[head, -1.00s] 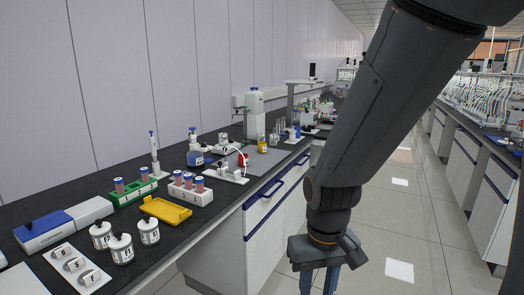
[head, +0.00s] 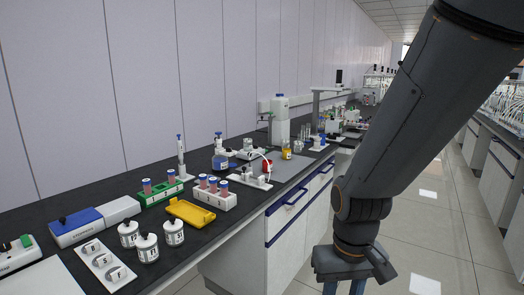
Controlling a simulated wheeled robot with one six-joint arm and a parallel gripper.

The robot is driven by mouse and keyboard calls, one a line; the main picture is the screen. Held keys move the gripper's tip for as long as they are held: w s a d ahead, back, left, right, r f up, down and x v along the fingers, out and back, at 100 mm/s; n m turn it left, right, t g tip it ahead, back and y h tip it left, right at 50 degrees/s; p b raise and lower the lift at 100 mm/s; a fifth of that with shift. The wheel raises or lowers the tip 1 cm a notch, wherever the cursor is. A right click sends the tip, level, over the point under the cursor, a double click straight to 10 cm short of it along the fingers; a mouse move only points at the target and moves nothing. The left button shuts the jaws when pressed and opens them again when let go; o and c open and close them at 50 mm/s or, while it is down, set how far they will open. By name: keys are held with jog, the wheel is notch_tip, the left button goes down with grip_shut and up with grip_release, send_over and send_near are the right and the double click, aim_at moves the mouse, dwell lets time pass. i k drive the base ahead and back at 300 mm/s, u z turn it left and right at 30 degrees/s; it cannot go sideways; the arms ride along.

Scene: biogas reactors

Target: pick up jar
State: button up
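Three white jars with black knobs and printed labels stand on the dark bench at the lower left of the head view: a left jar (head: 129,235), a front jar (head: 147,249) and a right jar (head: 173,234). The labels are too small to read surely. My gripper (head: 343,288) hangs over the aisle floor, right of the bench and well apart from the jars. Its two blue fingers are spread with a gap between them and nothing visible in it. The fingertips are cut off by the bottom edge.
Beside the jars are a white tray with lettered pieces (head: 100,262), a yellow tray (head: 190,212), a green tube rack (head: 160,193), a white tube rack (head: 216,198) and a blue-and-white box (head: 78,226). Blue-trimmed cabinets (head: 294,222) front the bench. The aisle floor (head: 420,235) is clear.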

aim_at(286, 152)
jog(key=z, duration=0.55)
jog(key=k, duration=1.3)
jog(key=z, duration=0.9)
jog(key=i, duration=2.75)
jog(key=u, duration=0.1)
jog(key=i, duration=1.45)
jog(key=u, duration=1.4)
jog(key=i, duration=0.85)
jog(key=u, duration=1.4)
jog(key=i, duration=0.5)
jog(key=u, duration=0.25)
